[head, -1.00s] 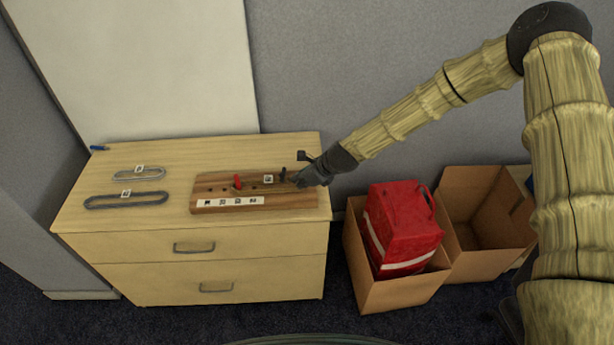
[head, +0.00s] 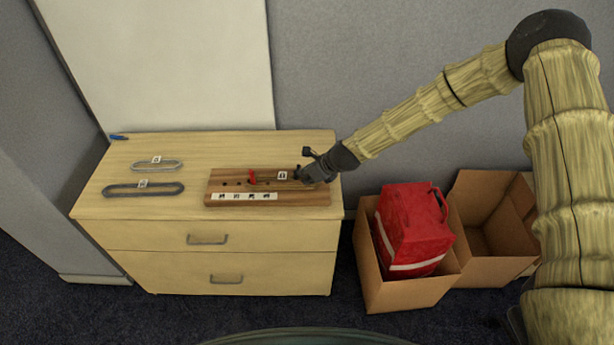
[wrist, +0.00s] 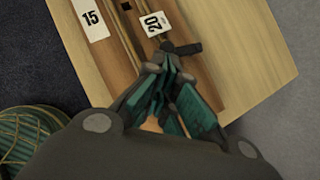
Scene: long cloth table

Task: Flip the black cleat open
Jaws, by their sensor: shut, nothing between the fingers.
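The wooden board (head: 325,200) lies on the dresser top. The black cleat (wrist: 183,47) shows in the wrist view as a short dark bar just beyond my fingertips. In the head view the black cleat (head: 297,171) is small and partly hidden by my gripper, so its exact angle is unclear. My gripper (head: 303,176) is low over the board's right end, shut and empty. In the wrist view its fingertips (wrist: 171,60) are together, right beside the cleat; I cannot tell whether they touch. A red cleat (head: 252,176) stands upright near the board's middle.
Two chain-like loops, a light one (head: 157,165) and a dark one (head: 143,189), lie left of the board. A blue item (head: 119,137) lies at the back left. A cardboard box (head: 402,292) with a red bag (head: 411,228) stands right of the dresser.

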